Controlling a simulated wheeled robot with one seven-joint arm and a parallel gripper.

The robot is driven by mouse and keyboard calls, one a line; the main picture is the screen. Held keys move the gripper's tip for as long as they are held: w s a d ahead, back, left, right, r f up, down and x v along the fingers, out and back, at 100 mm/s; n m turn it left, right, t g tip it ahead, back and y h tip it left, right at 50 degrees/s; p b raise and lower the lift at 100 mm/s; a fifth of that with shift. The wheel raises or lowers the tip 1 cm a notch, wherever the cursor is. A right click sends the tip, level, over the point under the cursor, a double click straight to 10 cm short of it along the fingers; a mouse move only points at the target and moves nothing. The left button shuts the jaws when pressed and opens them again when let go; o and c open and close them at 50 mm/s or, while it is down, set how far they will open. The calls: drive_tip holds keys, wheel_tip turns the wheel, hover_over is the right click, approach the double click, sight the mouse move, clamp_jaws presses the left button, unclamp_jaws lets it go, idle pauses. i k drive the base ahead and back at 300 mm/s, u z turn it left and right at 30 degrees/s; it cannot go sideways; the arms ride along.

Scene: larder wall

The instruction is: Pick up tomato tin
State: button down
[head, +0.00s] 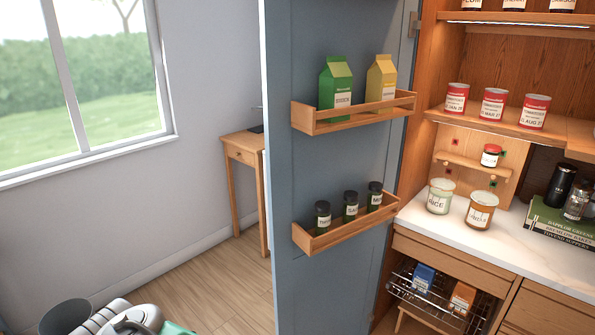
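Three red tins with white labels stand upright in a row on the wooden shelf (480,120) at the right: a left tin (457,98), a middle tin (494,104) and a right tin (534,112). Their labels bear dates that seem to read JAN, MAR and AUG; the small print looks like "tomatoes". The tins stand apart from one another near the shelf's front edge. My gripper cannot be made out; only pale, rounded parts, likely of my arm, show at the bottom left, far from the tins.
The open blue door (335,165) carries two racks with cartons and dark jars. A wire basket (437,290) sits lower.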

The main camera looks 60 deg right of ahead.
sight(493, 105)
drive_tip(key=i, duration=2.15)
drive_tip(key=z, duration=5.9)
drive_tip(key=i, duration=2.7)
drive_tip(key=u, duration=1.4)
